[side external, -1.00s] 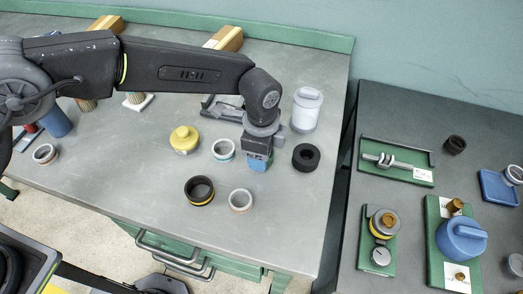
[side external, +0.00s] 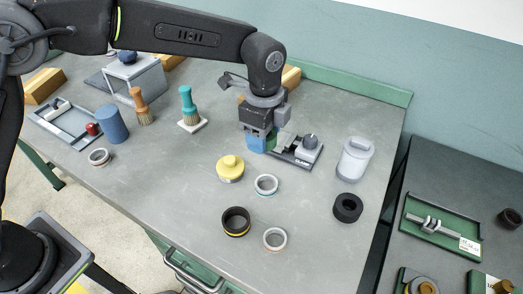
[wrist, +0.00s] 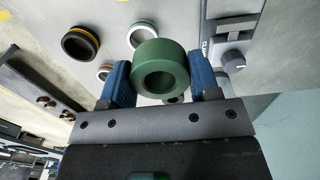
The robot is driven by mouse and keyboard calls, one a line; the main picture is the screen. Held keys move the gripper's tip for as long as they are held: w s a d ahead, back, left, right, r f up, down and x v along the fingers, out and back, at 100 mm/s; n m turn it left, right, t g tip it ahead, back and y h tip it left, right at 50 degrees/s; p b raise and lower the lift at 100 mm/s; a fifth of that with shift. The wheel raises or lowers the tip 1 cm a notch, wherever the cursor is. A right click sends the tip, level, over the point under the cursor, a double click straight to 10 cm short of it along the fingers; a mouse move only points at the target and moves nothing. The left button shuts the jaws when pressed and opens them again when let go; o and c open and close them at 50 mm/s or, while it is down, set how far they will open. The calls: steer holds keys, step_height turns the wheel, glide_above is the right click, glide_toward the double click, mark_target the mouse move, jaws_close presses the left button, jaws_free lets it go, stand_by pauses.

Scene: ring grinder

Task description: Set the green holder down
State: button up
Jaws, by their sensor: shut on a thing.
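The green holder (wrist: 162,70) is a thick green ring with a round central hole. In the wrist view it sits between the two blue fingertips of my gripper (wrist: 160,84), which is shut on it. In the side view my gripper (side external: 259,143) points down over the table, and only a little green shows beside the blue fingers. The gripper is just left of the grey clamp unit (side external: 308,146). I cannot tell whether the holder touches the table or hangs above it.
A yellow lidded piece (side external: 230,168), a teal-edged ring (side external: 266,184), a black-and-yellow ring (side external: 236,222) and a pale ring (side external: 275,239) lie in front. A black ring (side external: 348,207) and a white canister (side external: 355,158) stand right. Brushes stand left. The front right tabletop is clear.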

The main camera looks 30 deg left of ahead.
steer(key=shift+w+a+r, duration=0.1)
steer(key=shift+a+r, duration=0.05)
steer(key=shift+a, duration=0.4)
steer(key=s+a, duration=0.5)
steer(key=a, duration=0.9)
steer(key=s+a, duration=0.4)
steer(key=a, duration=1)
glide_above(188, 162)
step_height(188, 162, down, 7)
steer(key=shift+s+r, duration=0.1)
steer(key=shift+r, duration=0.05)
steer(key=shift+f, duration=2.05)
